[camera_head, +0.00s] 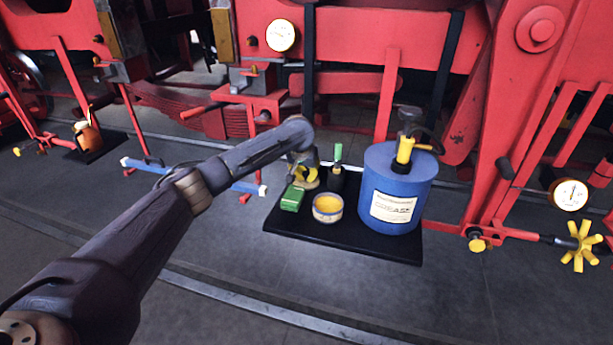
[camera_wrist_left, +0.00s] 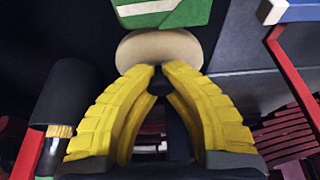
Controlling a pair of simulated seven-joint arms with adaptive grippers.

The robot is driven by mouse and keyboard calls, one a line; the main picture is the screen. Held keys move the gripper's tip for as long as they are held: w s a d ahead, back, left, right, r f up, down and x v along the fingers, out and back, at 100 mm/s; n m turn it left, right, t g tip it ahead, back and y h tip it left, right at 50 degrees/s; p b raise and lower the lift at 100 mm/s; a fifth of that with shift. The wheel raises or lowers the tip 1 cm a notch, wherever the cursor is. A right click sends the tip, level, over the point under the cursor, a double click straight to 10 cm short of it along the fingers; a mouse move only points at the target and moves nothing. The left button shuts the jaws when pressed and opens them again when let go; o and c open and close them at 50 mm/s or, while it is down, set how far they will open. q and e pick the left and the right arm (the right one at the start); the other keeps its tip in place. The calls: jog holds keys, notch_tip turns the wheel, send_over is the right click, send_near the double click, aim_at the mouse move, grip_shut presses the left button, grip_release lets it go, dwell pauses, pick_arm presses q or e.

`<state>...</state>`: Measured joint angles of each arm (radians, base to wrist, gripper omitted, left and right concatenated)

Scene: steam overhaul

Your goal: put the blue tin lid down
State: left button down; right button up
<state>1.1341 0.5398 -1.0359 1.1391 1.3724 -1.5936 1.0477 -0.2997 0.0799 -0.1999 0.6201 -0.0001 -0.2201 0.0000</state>
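My left gripper (camera_head: 304,174) is over the back left of the black tray (camera_head: 345,240), pointing down. In the left wrist view its yellow fingers (camera_wrist_left: 160,72) come close together at the edge of a pale beige round disc, which I take to be the tin lid (camera_wrist_left: 158,47). The lid shows pale, not blue; its other face is hidden. It shows only partly under the fingers in the head view, and any gap to the tray is unclear. The open tin (camera_head: 327,210) with yellow contents stands just right and in front. My right gripper is not in view.
A green box (camera_head: 292,199) lies close in front of the left gripper. A dark bottle with a green top (camera_head: 338,154) stands behind the tin. A large blue can (camera_head: 395,190) fills the tray's right side. Red machine frames (camera_head: 390,90) rise behind. The tray's front strip is bare.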

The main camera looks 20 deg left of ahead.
pick_arm(q)
jog(key=shift+c, duration=1.4)
grip_release()
jog(key=shift+s+f, duration=0.15)
jog(key=shift+f, duration=0.1)
jog(key=shift+r, duration=0.15)
jog(key=v, duration=1.2)
jog(key=shift+r, duration=0.1)
